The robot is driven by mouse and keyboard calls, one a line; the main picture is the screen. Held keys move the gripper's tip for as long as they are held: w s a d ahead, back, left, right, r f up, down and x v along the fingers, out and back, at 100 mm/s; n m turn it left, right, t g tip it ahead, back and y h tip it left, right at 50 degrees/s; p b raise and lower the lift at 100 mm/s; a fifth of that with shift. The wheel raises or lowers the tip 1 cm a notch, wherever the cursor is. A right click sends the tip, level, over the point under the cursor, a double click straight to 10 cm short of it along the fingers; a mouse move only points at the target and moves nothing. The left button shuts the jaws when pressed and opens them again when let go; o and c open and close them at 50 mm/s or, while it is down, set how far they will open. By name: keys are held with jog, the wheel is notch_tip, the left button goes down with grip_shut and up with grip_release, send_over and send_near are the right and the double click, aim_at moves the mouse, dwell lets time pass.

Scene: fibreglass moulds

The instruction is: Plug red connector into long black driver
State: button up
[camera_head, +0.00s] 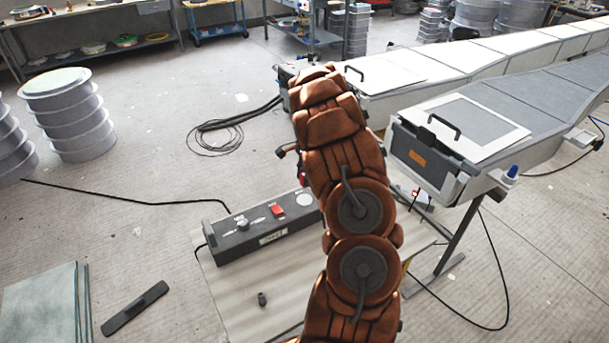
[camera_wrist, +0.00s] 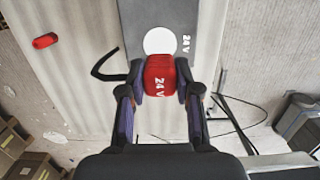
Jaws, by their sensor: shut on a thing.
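In the wrist view my gripper (camera_wrist: 160,92) is shut on the red connector (camera_wrist: 160,84), with a finger on each side. The connector carries white "24 V" lettering. The long black driver (camera_wrist: 162,15) runs up from just beyond it, with a white disc and its own "24 V" mark. The connector overlaps the driver's near end in this view; I cannot tell whether they touch. In the head view the driver (camera_head: 240,243) lies on a pale board, with a red switch and a knob on top. My arm hides its right end and most of my gripper there.
A small red block (camera_wrist: 45,40) lies on a pale surface left of the driver. A small dark part (camera_head: 262,299) and a black bar (camera_head: 135,308) lie in front. Grey moulds (camera_head: 470,125) stand at right. A loose cable (camera_head: 215,135) lies on the floor behind.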

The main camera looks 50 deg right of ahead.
jog(key=shift+f, duration=2.75)
jog(key=shift+b, duration=0.95)
jog(key=shift+a+f, duration=0.1)
jog(key=shift+f, duration=0.45)
dwell(0.8)
jog(key=o, duration=1.2)
jog(key=shift+c, duration=0.2)
jog(key=shift+r, duration=0.1)
jog(key=r, duration=0.4)
jog(key=d+r, duration=0.1)
jog(key=r, duration=0.6)
jog(key=shift+s+d+r, duration=0.2)
jog(key=shift+r, duration=0.15)
